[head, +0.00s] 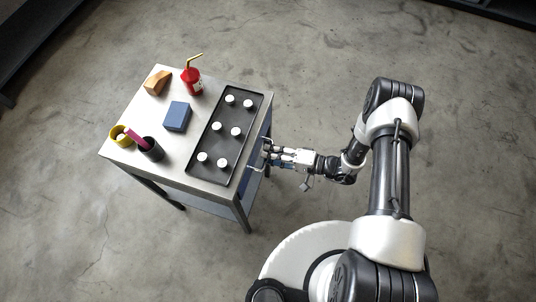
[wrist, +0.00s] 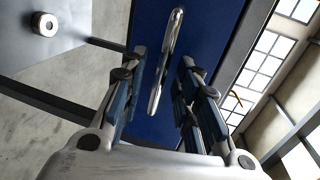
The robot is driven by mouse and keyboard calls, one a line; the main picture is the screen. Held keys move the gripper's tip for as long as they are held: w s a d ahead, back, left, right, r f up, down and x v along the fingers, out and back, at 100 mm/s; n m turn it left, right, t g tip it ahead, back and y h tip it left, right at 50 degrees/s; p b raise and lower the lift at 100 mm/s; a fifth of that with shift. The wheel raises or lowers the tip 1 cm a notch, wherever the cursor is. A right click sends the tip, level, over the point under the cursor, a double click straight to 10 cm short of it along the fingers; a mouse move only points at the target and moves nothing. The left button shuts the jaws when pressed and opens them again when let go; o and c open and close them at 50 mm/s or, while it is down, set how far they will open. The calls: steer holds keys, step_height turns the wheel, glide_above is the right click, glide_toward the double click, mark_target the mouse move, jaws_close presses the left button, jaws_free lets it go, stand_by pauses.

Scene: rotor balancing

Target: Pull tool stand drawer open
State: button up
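The tool stand (head: 195,95) is a steel-topped table left of my arm. Its blue drawer front (wrist: 210,25) fills the middle of the wrist view and bears a chrome bar handle (wrist: 165,60). The drawer looks shut, though the head view shows little of its front. My gripper (wrist: 164,66) is open, with one finger on each side of the handle and visible gaps between. In the head view my gripper (head: 270,152) is at the stand's right side. Whether a finger touches the handle I cannot tell.
The floor (head: 310,90) beyond the stand's right side is clear.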

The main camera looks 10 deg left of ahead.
steer(key=shift+x, duration=0.75)
steer(key=shift+c, duration=0.3)
jaws_close()
